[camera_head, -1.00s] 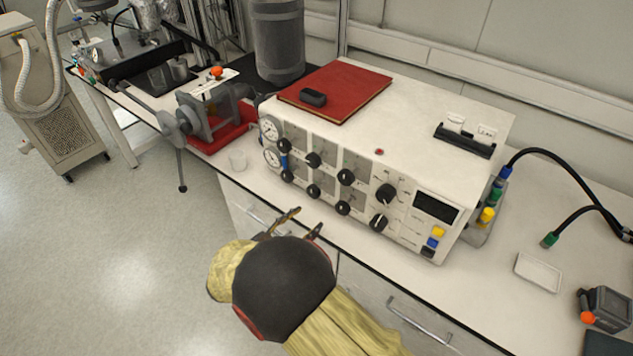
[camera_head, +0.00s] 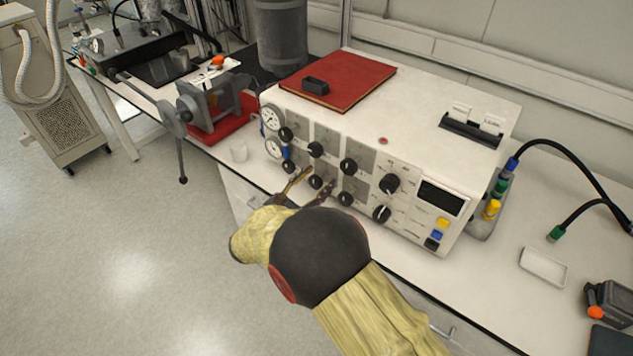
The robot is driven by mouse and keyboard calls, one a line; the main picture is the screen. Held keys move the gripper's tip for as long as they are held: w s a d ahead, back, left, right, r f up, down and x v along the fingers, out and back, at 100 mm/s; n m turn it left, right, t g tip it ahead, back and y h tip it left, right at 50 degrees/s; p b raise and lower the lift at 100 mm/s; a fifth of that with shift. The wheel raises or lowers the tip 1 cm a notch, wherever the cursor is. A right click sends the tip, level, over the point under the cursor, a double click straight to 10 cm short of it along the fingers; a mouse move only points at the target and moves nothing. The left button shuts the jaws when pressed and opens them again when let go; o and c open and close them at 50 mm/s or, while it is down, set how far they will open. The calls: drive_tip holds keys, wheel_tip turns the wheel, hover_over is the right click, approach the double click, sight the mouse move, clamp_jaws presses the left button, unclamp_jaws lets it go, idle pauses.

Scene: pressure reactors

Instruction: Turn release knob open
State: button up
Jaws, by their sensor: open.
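A white control box (camera_head: 440,110) stands on the bench, with two rows of black knobs on its front panel and two round gauges at its left end. Which knob is the release knob I cannot tell from any label. My gripper (camera_head: 318,184) is open, its two thin fingers pointing at the panel near a lower-row knob (camera_head: 315,181). The fingers appear to lie on either side of that knob; whether they touch it I cannot tell. Other lower-row knobs (camera_head: 345,198) and upper-row knobs (camera_head: 316,149) show beside it. My arm hides part of the bench front.
A red book (camera_head: 350,75) with a small black object lies on top of the box. Black cables and a white tray (camera_head: 543,266) are at the right.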

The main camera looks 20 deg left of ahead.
drive_tip(key=c, duration=1.1)
drive_tip(key=shift+c, duration=0.3)
